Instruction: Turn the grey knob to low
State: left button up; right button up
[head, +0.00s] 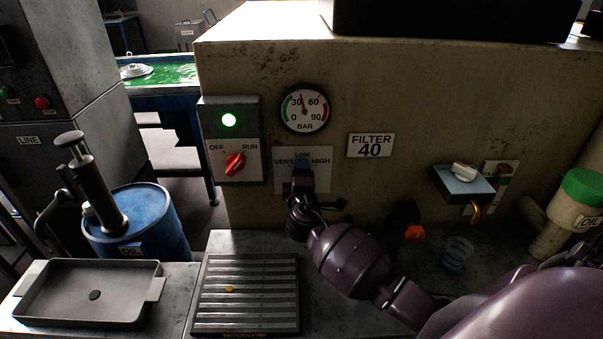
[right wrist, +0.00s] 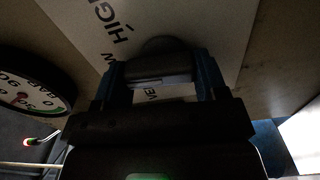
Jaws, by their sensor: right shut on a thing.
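The grey knob (right wrist: 157,66) sits on a pale plate (head: 323,183) on the beige cabinet front. The plate is marked VENT at left, LOW at top and HIGH at right. My right gripper (head: 303,168) is in front of the plate and hides the knob in the head view. In the right wrist view its two blue fingers (right wrist: 160,80) are on either side of the knob, shut on it. I cannot tell which mark the knob points to. My left gripper is not in view.
A pressure gauge (head: 304,109) is above. A valve box (head: 463,181) is at right. A ribbed mat (head: 246,310) and a metal tray (head: 60,308) lie below.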

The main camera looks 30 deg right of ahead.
jog(key=shift+n, duration=0.5)
jog(key=o, duration=0.9)
jog(key=shift+o, duration=0.2)
jog(key=v, duration=1)
jog(key=shift+s+a+b, duration=0.2)
jog(key=shift+s+b, duration=0.15)
jog(key=shift+b, duration=0.1)
